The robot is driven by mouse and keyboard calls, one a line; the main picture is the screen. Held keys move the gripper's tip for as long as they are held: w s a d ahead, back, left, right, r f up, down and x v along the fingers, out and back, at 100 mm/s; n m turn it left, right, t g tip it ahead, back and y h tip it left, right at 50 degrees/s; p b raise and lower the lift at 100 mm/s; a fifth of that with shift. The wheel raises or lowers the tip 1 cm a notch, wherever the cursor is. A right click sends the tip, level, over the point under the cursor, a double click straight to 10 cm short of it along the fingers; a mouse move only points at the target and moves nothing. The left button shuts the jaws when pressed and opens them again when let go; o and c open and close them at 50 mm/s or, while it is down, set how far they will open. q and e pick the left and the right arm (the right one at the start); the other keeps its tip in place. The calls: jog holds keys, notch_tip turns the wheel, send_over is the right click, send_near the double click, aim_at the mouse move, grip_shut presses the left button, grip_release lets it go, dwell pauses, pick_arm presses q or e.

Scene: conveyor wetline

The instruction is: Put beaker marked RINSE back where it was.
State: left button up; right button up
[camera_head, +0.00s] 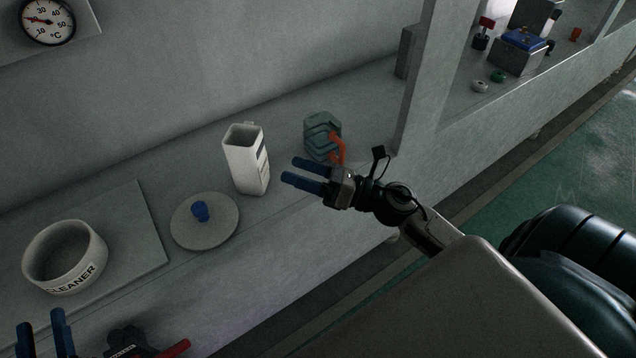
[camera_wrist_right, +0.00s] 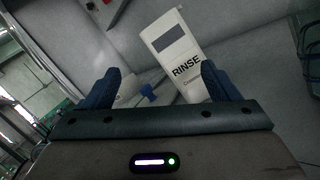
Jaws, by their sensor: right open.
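The white, tall, square beaker marked RINSE (camera_head: 246,162) stands upright on the grey counter, between the round lid and the container with the orange handle. Its RINSE lettering shows clearly in the right wrist view (camera_wrist_right: 184,65), where the beaker stands ahead of the fingers, nearer the right one. My right gripper (camera_head: 305,177) is open and empty, with its blue fingers pointing toward the beaker from the right, apart from it. My left gripper (camera_head: 43,336) is at the bottom left corner, its two blue fingers spread with nothing between them; its lower part is cut off.
A round grey lid with a blue knob (camera_head: 185,231) lies left of the beaker. A white bowl marked CLEANER (camera_head: 60,283) stands on a flat panel (camera_head: 140,215) further left. A blue-grey container with an orange handle (camera_head: 318,132) is right of the beaker, near a post (camera_head: 420,80).

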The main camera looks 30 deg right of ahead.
jog(key=s+n+t+h, duration=0.2)
jog(key=n+h, duration=0.4)
jog(key=n, duration=1.1)
jog(key=s+n+t+h, duration=0.3)
jog(key=s+n+h, duration=0.2)
jog(key=n, duration=1.2)
jog(key=shift+d+r+h, duration=0.2)
jog(key=shift+r+h, duration=0.2)
jog(key=shift+h, duration=0.2)
